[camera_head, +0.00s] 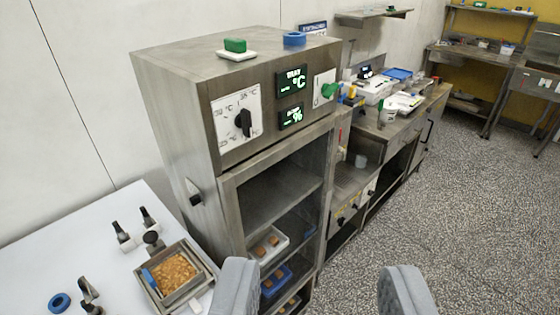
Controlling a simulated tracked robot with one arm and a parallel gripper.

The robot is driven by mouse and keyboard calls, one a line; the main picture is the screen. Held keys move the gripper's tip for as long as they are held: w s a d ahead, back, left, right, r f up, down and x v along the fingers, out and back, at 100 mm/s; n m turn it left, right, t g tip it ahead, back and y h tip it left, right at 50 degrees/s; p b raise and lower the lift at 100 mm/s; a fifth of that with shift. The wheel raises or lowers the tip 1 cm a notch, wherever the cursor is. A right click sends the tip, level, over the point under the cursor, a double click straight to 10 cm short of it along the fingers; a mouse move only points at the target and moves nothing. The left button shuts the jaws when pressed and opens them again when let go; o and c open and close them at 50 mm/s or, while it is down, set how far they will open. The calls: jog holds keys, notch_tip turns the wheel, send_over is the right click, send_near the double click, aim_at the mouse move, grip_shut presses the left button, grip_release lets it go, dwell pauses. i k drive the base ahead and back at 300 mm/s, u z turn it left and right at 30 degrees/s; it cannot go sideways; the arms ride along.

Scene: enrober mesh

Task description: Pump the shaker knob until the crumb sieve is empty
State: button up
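The crumb sieve (173,272) is a square metal frame at the lower left, on a white table. A heap of orange-brown crumbs covers most of its inside. A round black knob (152,239), which looks like the shaker knob, stands at the sieve's back edge. A blue piece lies at the sieve's left side. My gripper (320,275) shows as two grey fingers at the bottom of the view, wide apart with nothing between them. It is to the right of the sieve and knob in the picture, apart from both.
A tall steel cabinet (185,110) with dials and trays on open shelves stands right of the white table (60,235). Several black-handled items and a blue ring (60,302) are on the table. Steel counters line the wall beyond. The speckled floor (480,200) at right is clear.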

aim_at(150, 237)
jog(key=u, duration=0.1)
jog(key=k, duration=0.75)
jog(key=u, duration=0.6)
jog(key=i, duration=1)
jog(key=z, duration=0.05)
